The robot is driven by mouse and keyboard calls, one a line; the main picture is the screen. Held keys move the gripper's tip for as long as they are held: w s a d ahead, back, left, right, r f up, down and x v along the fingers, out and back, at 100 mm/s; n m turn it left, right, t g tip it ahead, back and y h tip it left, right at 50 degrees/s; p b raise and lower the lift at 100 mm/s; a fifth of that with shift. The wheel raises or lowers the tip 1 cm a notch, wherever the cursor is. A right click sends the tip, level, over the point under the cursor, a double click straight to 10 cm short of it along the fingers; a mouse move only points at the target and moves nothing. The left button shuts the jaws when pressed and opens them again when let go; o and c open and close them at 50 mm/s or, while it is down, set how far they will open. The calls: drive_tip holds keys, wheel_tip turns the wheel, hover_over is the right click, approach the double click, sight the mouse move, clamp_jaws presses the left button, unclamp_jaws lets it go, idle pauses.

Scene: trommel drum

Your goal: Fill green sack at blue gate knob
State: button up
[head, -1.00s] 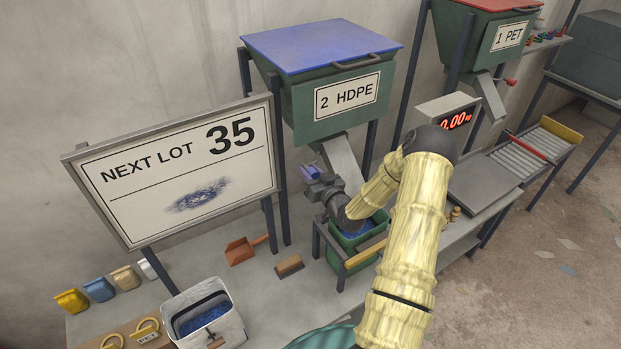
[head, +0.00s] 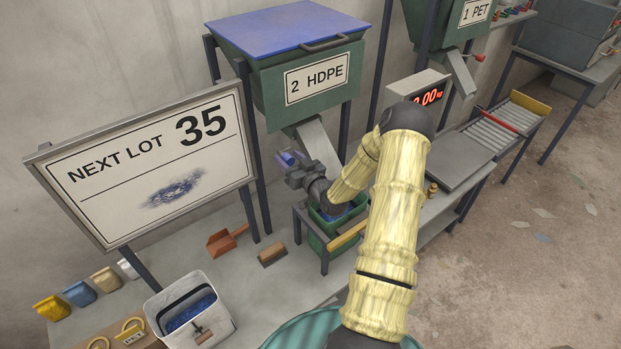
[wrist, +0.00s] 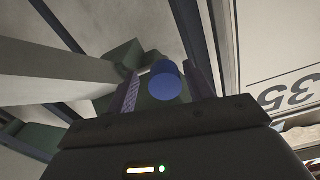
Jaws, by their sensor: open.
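The 2 HDPE hopper (head: 315,85) has a blue lid and a chute (head: 318,146) slanting down. The green sack (head: 337,222) stands below the chute in a stand, with blue material visible inside its mouth; my arm hides part of it. My gripper (head: 288,158) is just left of the chute, open. In the wrist view the blue gate knob (wrist: 165,82) sits between the two fingers of my gripper (wrist: 162,88), which stand apart on either side of it. I cannot tell whether a finger touches it.
A NEXT LOT 35 sign (head: 150,165) stands at left. An orange scoop (head: 226,240), a brush (head: 272,255) and a white bin (head: 190,310) are on the bench. A scale platform (head: 450,160) and a roller conveyor (head: 497,130) are at right.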

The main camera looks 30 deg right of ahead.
drive_tip(key=s+d+b, duration=0.1)
drive_tip(key=s+b, duration=0.4)
drive_tip(key=s, duration=1.1)
drive_tip(key=shift+d, duration=0.4)
drive_tip(key=shift+s, duration=0.1)
drive_tip(key=w+a+f+n+g, duration=0.2)
drive_tip(key=a+f+n+g, duration=0.1)
drive_tip(key=a+g, duration=0.45)
drive_tip(key=s+a+r+m+g+h, duration=0.1)
drive_tip(key=s+a+r+g, duration=0.2)
drive_tip(key=s+a, duration=0.3)
drive_tip(key=s+a+r+m+g, duration=0.1)
drive_tip(key=s+a+r+g, duration=0.3)
drive_tip(key=s, duration=0.3)
drive_tip(key=shift+s+a+g+h, duration=0.3)
drive_tip(key=shift+a+g+h, duration=0.15)
drive_tip(key=shift+a, duration=0.4)
